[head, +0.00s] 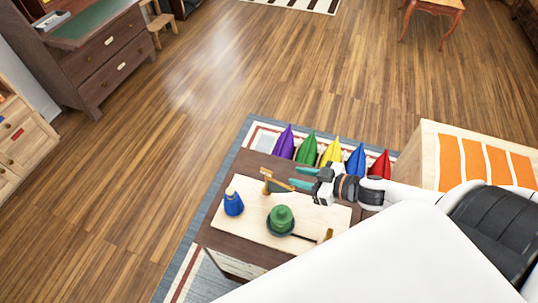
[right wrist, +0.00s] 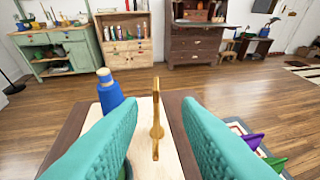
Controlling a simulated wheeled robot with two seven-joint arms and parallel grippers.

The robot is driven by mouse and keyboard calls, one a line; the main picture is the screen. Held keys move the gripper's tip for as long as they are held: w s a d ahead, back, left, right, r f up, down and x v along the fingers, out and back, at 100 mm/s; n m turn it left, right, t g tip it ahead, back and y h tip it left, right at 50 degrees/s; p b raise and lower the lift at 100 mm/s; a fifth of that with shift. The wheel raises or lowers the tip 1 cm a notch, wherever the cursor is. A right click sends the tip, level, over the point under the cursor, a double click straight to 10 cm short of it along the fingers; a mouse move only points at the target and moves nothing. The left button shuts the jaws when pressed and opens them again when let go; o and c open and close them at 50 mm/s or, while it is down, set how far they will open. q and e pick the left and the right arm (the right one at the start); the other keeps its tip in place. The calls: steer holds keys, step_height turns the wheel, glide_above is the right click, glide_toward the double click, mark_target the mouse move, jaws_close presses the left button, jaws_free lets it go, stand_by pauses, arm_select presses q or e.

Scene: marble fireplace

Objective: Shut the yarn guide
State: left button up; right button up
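What looks like the yarn guide is a small golden-brown post with a short arm (head: 267,182), standing on the pale board (head: 249,228) on a small dark table. In the right wrist view, the golden piece (right wrist: 156,128) stands narrow and upright between my fingers. My right gripper (head: 292,178) is open, its two teal fingers apart just right of the piece. No contact shows in the right wrist view (right wrist: 156,110). I cannot tell how far the guide is swung. My left gripper is not in view.
On the board stand a blue cone-shaped bottle (head: 233,203) and a green spool-like piece (head: 281,219). Several coloured cones, among them a purple one (head: 285,143), stand behind the table. A box with orange stripes (head: 474,155) is at right. Open wooden floor lies left.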

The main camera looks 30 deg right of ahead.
mark_target(267, 170)
steer(key=shift+w+a+f, duration=0.15)
steer(key=shift+w+a, duration=0.4)
steer(key=shift+w, duration=0.05)
steer(key=shift+w+a+f, duration=0.15)
steer(key=shift+w+a, duration=0.4)
steer(key=p+x, duration=0.1)
steer(key=x, duration=0.6)
steer(key=shift+w+f, duration=0.2)
steer(key=shift+w, duration=0.05)
steer(key=shift+w+a+f, duration=0.25)
steer(key=shift+w, duration=0.15)
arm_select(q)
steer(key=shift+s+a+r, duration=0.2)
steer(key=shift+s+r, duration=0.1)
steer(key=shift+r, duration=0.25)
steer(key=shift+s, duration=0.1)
arm_select(e)
jaws_close()
